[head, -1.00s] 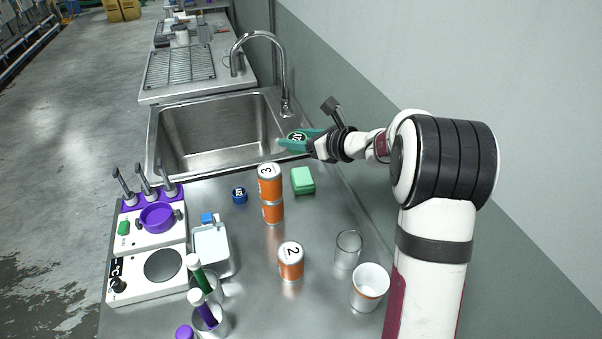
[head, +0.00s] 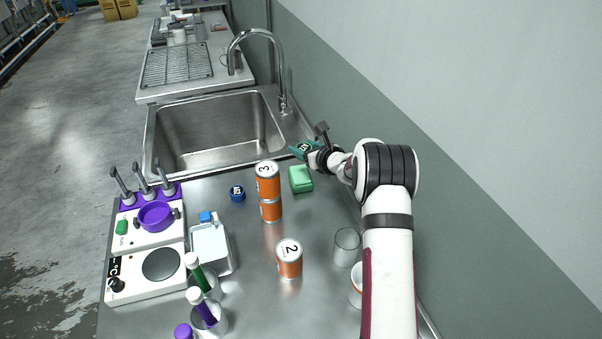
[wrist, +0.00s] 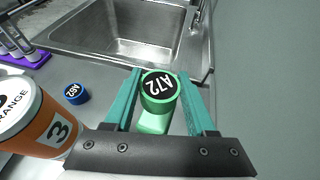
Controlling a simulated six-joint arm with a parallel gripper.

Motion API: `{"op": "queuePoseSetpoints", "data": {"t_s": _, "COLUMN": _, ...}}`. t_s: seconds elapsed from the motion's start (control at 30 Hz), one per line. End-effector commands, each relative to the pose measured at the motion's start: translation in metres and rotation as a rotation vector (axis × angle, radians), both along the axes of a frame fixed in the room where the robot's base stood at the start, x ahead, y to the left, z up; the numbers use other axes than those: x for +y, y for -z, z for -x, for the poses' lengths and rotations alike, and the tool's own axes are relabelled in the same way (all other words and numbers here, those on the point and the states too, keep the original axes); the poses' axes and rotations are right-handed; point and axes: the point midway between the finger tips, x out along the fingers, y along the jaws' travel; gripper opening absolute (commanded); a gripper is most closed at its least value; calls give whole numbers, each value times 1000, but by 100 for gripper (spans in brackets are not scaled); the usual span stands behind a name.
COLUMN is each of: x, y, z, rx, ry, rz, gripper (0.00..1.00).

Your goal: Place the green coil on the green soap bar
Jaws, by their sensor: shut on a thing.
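The green coil (wrist: 158,92) has a black top marked A72. My gripper (wrist: 159,86), with teal fingers, is shut on it and holds it upright in the wrist view. In the head view my gripper (head: 299,149) is above the counter, close to the sink's near right corner. The green soap bar (head: 300,179) lies on the counter, nearer the camera than the gripper. In the wrist view the soap bar (wrist: 153,122) shows just below the coil in the picture, partly hidden by it. The coil appears above the soap's level and apart from it.
Two stacked orange cans (head: 268,190) stand just left of the soap bar. A blue coil (head: 237,194) lies further left. The sink (head: 218,135) with its tap (head: 283,75) is behind. A single orange can (head: 289,259) and a clear glass (head: 346,246) stand nearer the camera.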

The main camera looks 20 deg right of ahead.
Motion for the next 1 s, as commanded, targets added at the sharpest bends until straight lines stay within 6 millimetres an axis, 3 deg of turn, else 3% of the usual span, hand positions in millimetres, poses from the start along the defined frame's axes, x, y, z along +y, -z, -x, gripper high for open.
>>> {"op": "queuePoseSetpoints", "data": {"t_s": 0.1, "x": 0, "y": 34, "z": 1, "rx": 4, "ry": 0, "rz": -1, "gripper": 2}}
{"op": "queuePoseSetpoints", "data": {"t_s": 0.43, "x": 0, "y": 89, "z": 1, "rx": 3, "ry": 0, "rz": 0, "gripper": 2}}
{"op": "queuePoseSetpoints", "data": {"t_s": 0.77, "x": 0, "y": 94, "z": 1, "rx": 2, "ry": 0, "rz": 1, "gripper": 2}}
{"op": "queuePoseSetpoints", "data": {"t_s": 0.8, "x": 0, "y": 94, "z": 1, "rx": 2, "ry": 0, "rz": 1, "gripper": 63}}
{"op": "queuePoseSetpoints", "data": {"t_s": 0.93, "x": 0, "y": 94, "z": 1, "rx": 2, "ry": 0, "rz": 1, "gripper": 86}}
{"op": "queuePoseSetpoints", "data": {"t_s": 1.0, "x": 0, "y": 94, "z": 1, "rx": 2, "ry": 0, "rz": 1, "gripper": 86}}
